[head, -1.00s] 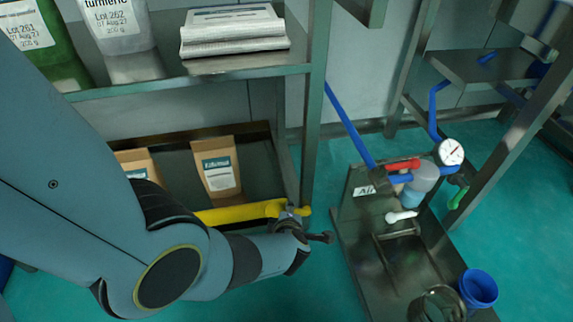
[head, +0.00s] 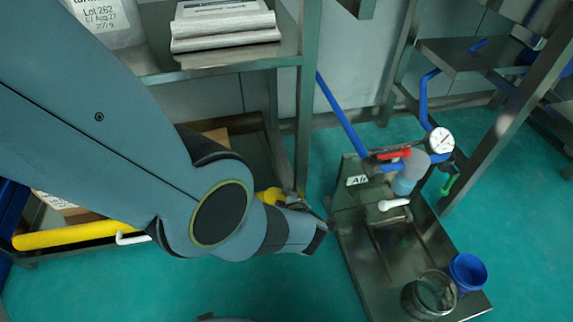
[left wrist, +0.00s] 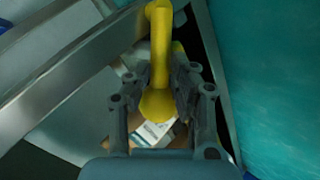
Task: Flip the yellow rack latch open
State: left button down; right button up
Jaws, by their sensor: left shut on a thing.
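The yellow rack latch (left wrist: 160,50) runs between the fingers of my left gripper (left wrist: 160,85) in the left wrist view. The fingers are shut on it, and its rounded end lies between them. In the head view, a short yellow piece (head: 268,195) shows by the rack post, beside my left gripper (head: 288,200). My left wrist hides much of this spot. A long yellow bar (head: 75,235) runs along the rack's lower front at the left; my arm hides whether it joins the held piece. My right gripper is not in view.
The metal rack post (head: 305,110) stands right beside the gripper. To the right, a metal stand (head: 355,215) carries a blue pipe, red valve handle (head: 393,153), gauge (head: 440,140) and blue cup (head: 467,272).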

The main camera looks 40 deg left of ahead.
pick_arm(q)
jog(key=c, duration=1.2)
grip_release()
jog(key=shift+o, duration=0.2)
